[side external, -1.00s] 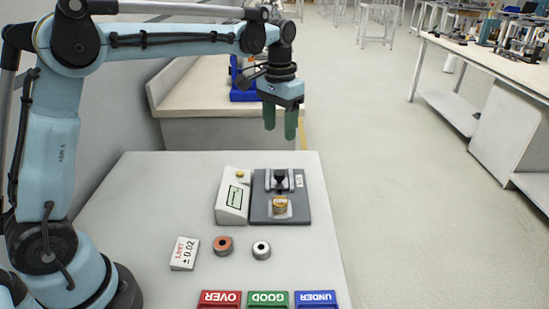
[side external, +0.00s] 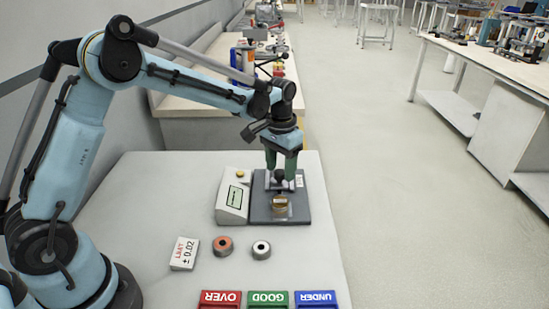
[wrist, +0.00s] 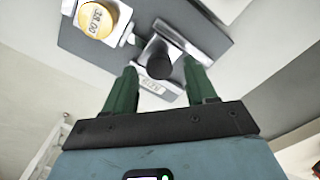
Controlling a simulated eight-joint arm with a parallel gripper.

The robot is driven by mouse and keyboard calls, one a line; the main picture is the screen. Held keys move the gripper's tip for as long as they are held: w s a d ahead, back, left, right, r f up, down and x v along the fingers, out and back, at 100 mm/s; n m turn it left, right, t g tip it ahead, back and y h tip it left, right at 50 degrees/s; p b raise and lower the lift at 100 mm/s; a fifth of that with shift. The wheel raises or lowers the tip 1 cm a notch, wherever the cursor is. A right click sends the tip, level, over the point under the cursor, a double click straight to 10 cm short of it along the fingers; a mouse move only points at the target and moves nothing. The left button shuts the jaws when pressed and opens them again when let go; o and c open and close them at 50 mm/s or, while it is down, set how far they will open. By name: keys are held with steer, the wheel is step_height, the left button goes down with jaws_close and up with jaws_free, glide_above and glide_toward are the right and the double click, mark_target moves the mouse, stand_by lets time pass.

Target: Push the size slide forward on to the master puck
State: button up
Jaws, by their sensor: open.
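The size slide (side external: 281,185) is a metal piece with an upright black knob (wrist: 160,60) on a dark grey gauge base (side external: 265,216). The master puck (side external: 280,209) is a gold disc on a pale seat at the front of that base. In the wrist view the puck (wrist: 97,20) reads 38.00 and sits apart from the slide. My gripper (side external: 280,172) points down at the slide, its green fingers on either side of the knob. In the wrist view my gripper (wrist: 160,68) is open, with a gap around the knob; whether a finger touches it cannot be told.
A readout box (side external: 232,200) stands left of the base. A limit card (side external: 184,254), an orange ring (side external: 223,246) and a silver ring (side external: 261,250) lie in front. Red (side external: 220,298), green (side external: 267,298) and blue (side external: 316,298) bins line the front edge. The table's left is clear.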

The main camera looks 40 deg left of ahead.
mark_target(281, 187)
steer(key=shift+f, duration=0.25)
jaws_close()
steer(key=shift+s+d, duration=0.8)
steer(key=shift+s, duration=0.05)
jaws_free()
step_height(281, 187, up, 12)
stand_by(0.6)
